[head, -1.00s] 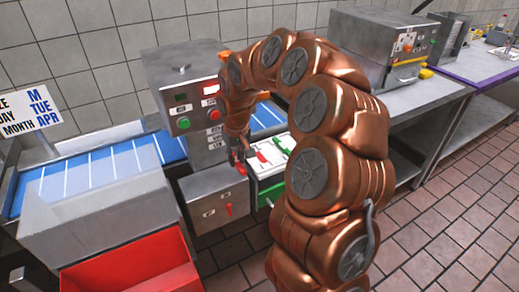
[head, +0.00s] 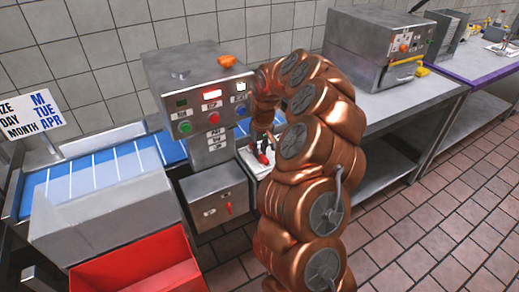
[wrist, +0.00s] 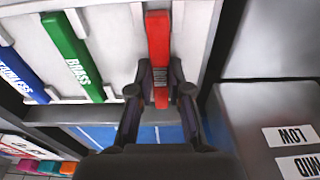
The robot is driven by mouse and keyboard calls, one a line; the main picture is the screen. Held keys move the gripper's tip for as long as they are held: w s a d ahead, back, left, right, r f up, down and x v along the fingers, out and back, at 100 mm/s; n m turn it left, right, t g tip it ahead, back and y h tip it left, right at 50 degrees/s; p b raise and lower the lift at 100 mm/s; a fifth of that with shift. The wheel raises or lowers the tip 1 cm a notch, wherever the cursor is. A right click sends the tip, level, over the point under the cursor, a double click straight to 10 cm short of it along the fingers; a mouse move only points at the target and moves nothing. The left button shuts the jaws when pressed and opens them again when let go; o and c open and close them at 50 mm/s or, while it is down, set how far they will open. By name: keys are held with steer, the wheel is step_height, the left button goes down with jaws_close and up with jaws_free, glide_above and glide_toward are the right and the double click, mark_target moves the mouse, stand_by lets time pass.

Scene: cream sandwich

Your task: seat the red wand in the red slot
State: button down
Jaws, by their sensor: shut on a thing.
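The red wand (wrist: 158,42) is between the two fingers of my gripper (wrist: 160,88), which is shut on it near its lower end in the wrist view. It lies roughly parallel to the green wand (wrist: 80,60) marked BRASS and the blue wand (wrist: 22,70) in the white tray (wrist: 113,30). In the head view my gripper (head: 262,148) and the red wand (head: 263,158) are over the white tray (head: 246,160). The red slot is not distinguishable, so I cannot tell whether the wand is seated.
A grey control box (head: 200,95) with buttons stands just left of my gripper. A blue conveyor (head: 90,175) runs behind. A red bin (head: 135,265) is at the front left. A steel counter (head: 385,115) is on the right. My arm hides much of the tray.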

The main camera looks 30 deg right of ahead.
steer(key=shift+f, duration=0.35)
steer(key=shift+f, duration=0.15)
steer(key=c, duration=1.1)
jaws_free()
